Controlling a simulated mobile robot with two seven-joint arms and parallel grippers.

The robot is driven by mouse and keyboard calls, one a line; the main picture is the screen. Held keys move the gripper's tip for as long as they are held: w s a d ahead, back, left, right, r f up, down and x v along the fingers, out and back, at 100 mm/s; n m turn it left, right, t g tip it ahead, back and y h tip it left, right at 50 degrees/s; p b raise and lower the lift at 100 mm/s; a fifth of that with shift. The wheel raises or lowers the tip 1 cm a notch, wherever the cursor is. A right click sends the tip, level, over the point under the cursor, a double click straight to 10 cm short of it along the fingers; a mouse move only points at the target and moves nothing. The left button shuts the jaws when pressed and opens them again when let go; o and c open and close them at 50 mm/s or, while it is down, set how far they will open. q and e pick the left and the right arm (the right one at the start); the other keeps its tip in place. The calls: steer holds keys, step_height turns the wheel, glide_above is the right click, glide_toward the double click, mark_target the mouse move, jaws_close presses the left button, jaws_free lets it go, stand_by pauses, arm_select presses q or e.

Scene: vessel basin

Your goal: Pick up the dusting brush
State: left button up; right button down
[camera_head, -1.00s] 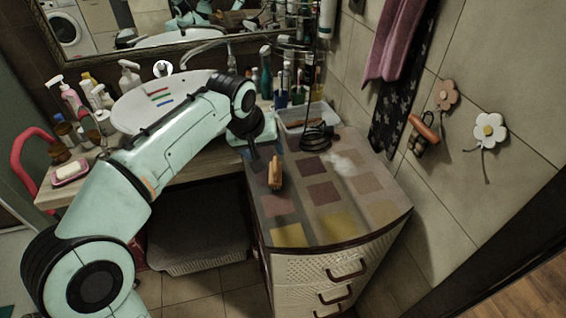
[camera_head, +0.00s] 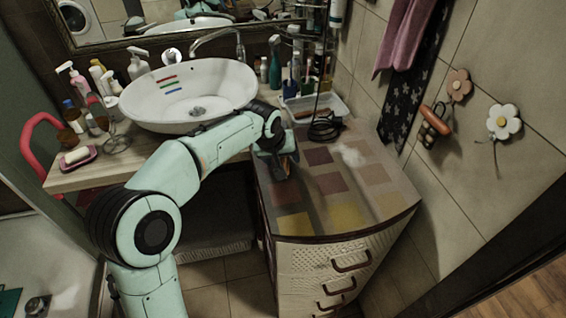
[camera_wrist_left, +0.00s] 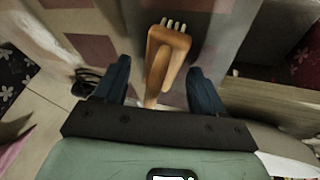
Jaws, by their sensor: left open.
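The dusting brush (camera_wrist_left: 170,45), tan wood with pale bristle tufts at its far end, shows in the left wrist view on the checkered drawer-cabinet top (camera_head: 328,183). My left gripper (camera_wrist_left: 158,72) is open, with one dark finger on each side of the brush. The brush's narrow handle runs back toward the palm, and the fingers look apart from it. In the head view my left gripper (camera_head: 281,164) is low over the cabinet's left part and hides most of the brush. My right gripper is not in view.
A clear tray (camera_head: 318,105) and a coiled black cord (camera_head: 325,128) lie at the cabinet's back. The white basin (camera_head: 187,95) and several bottles stand on the counter at left. The tiled wall closes off the right. The cabinet's front right is clear.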

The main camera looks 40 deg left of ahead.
arm_select(q)
steer(key=c, duration=1.2)
steer(key=shift+o, duration=0.2)
